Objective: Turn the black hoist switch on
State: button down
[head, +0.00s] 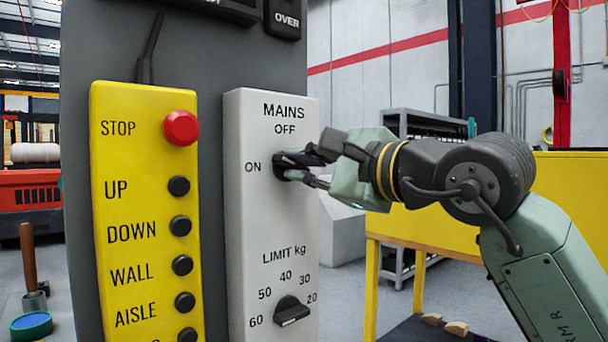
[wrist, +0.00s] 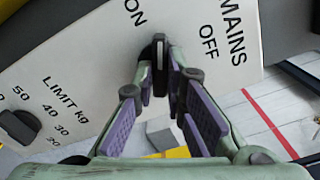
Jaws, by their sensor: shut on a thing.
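The black hoist switch is a knob on the white panel (head: 240,220) marked MAINS, with ON to its left and OFF above it in the head view. The switch (wrist: 159,48) shows best in the wrist view, where its pale line runs up and down the picture, roughly towards the ON side. My gripper (head: 298,168) reaches in from the right and largely hides the switch in the head view. In the wrist view my gripper (wrist: 161,82) has a finger on each side of the switch and is shut on it.
A black LIMIT kg knob (head: 292,311) sits lower on the same panel. A yellow button panel (head: 140,230) with a red STOP button (head: 181,128) stands to the left. A yellow bench (head: 420,229) stands behind my arm.

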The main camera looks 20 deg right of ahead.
jog(key=shift+n+b, duration=0.3)
jog(key=shift+n, duration=1.8)
jog(key=c, duration=1.6)
grip_release()
jog(key=shift+c, duration=0.2)
jog(key=v, duration=1.2)
